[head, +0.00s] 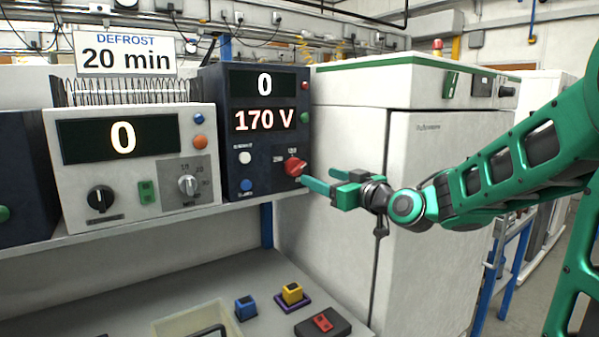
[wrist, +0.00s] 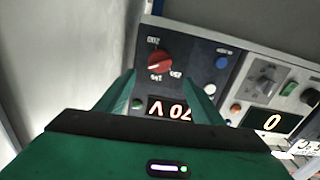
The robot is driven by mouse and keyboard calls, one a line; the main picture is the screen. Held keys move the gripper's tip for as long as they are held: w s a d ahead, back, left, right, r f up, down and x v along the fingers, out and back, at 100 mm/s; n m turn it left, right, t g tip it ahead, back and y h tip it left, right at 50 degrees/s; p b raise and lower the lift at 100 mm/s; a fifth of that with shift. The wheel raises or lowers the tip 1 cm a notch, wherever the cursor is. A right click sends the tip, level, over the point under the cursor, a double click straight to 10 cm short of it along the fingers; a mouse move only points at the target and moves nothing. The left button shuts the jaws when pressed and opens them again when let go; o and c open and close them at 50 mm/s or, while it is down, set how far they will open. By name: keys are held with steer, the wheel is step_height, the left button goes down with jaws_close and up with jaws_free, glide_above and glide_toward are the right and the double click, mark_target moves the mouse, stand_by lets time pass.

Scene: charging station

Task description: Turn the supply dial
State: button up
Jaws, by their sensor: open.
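The supply dial is a red knob (head: 295,166) at the lower right of the dark blue supply unit (head: 213,120) on the shelf. The unit's displays read 0 and 170 V. In the wrist view the red knob (wrist: 159,62) appears beyond and between the fingertips, with printed marks around it. My gripper (head: 318,180) is open and reaches in from the right, its fingers pointing at the knob. In the head view one fingertip overlaps the area just below the knob. I cannot tell whether it touches. The gripper (wrist: 170,82) holds nothing.
A white unit (head: 130,165) showing 0 stands left of the supply unit, under a "DEFROST 20 min" sign (head: 126,53). A large white cabinet (head: 420,220) stands behind my arm. Below the shelf are a blue block (head: 245,308), a yellow block (head: 292,293) and a tray (head: 190,328).

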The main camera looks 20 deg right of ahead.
mark_target(300, 169)
steer(key=x, duration=1)
steer(key=shift+w+a, duration=0.1)
steer(key=shift+w, duration=0.25)
steer(key=c, duration=1)
